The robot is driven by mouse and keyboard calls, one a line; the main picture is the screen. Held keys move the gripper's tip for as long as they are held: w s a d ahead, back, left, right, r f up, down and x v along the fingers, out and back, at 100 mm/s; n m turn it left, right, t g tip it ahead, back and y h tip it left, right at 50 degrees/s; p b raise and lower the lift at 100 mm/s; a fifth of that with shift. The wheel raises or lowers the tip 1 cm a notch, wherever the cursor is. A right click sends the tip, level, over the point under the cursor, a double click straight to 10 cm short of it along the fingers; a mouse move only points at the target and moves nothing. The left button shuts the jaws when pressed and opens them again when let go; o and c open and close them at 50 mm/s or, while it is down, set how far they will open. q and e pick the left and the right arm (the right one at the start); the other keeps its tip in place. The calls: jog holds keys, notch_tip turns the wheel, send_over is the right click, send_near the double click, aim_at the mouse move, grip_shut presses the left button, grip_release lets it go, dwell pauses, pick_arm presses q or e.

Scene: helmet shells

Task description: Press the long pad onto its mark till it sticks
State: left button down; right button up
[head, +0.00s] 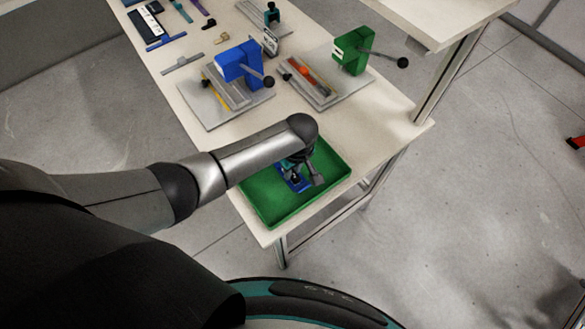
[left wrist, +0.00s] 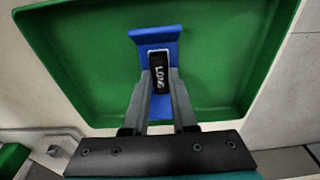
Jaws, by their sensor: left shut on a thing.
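My left gripper (left wrist: 161,76) is shut on the pad, with one finger on each side. In the head view the left gripper (head: 305,178) reaches down into the tray, over the blue holder (head: 287,183); the pad cannot be made out there. I cannot tell whether the pad is clear of the holder. No mark for the pad can be made out. My right gripper is not in view.
The green tray (head: 270,221) lies at the table's near end, its raised walls around the gripper. Beyond it stand a blue lever press (head: 236,66) and a green lever press (head: 353,52) on grey plates. Several small parts lie farther back. Bare tabletop (head: 385,112) shows at right.

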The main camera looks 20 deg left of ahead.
pick_arm(q)
jog(key=shift+f, duration=0.1)
jog(key=c, duration=0.6)
grip_release()
jog(key=shift+c, duration=0.2)
jog(key=shift+r, duration=0.6)
notch_tip(320, 180, up, 14)
jog(key=s+d+p, duration=0.1)
jog(key=p, duration=0.3)
jog(key=shift+d, duration=0.25)
jog(key=shift+s, duration=0.2)
